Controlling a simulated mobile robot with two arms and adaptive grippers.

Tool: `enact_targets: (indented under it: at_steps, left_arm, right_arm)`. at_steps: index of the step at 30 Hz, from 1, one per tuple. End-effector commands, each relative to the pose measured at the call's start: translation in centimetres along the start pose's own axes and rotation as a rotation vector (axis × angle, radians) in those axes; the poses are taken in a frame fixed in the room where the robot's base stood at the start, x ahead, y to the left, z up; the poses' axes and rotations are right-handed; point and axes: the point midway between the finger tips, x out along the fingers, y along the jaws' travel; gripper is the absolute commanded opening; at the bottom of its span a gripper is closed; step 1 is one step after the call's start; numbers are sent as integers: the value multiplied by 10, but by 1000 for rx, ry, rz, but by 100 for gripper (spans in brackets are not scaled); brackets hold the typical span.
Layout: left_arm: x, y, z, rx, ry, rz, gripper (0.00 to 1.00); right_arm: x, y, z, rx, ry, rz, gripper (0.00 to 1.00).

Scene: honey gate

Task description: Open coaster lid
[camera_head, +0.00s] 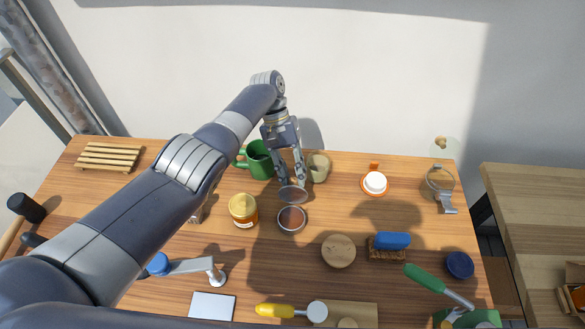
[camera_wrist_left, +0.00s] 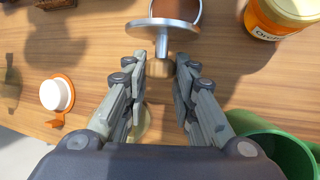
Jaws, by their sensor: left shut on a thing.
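A round coaster pot (camera_head: 291,219) with a metal rim and brown inside stands open in the middle of the table; part of its rim shows in the left wrist view (camera_wrist_left: 199,14). Its round metal lid (camera_head: 292,194), with a stem and wooden knob, is above and just behind the pot, apart from it. The lid also shows in the left wrist view (camera_wrist_left: 162,26). My left gripper (camera_head: 291,181) points down from behind and is shut on the lid's knob, which sits between the fingertips in the left wrist view (camera_wrist_left: 159,75). My right gripper is not in view.
A honey jar (camera_head: 243,211) stands close left of the pot. A green mug (camera_head: 259,160) and a beige rounded object (camera_head: 319,167) flank my gripper. A wooden disc (camera_head: 338,251) and a blue-backed brush (camera_head: 391,241) lie to the right front. Bare wood shows right of the pot.

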Motion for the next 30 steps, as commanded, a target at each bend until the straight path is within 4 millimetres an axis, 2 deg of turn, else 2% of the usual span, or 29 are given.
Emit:
enact_targets:
  at_steps: [4, 16, 17, 19, 20, 30]
  left_arm:
    - [7, -1, 1, -9, -18, 3, 0]
    - [8, -2, 3, -12, -26, 3, 0]
    - [8, -2, 3, -12, -26, 3, 28]
    - [8, -2, 3, -12, -26, 3, 43]
    - [7, -2, 3, -12, -26, 3, 46]
    - [4, -1, 3, -10, -25, 3, 46]
  right_arm:
    - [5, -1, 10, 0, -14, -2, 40]
    - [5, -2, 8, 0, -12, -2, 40]
    - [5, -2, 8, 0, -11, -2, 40]
    - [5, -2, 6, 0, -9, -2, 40]
    - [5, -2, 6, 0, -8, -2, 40]
    - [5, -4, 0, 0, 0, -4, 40]
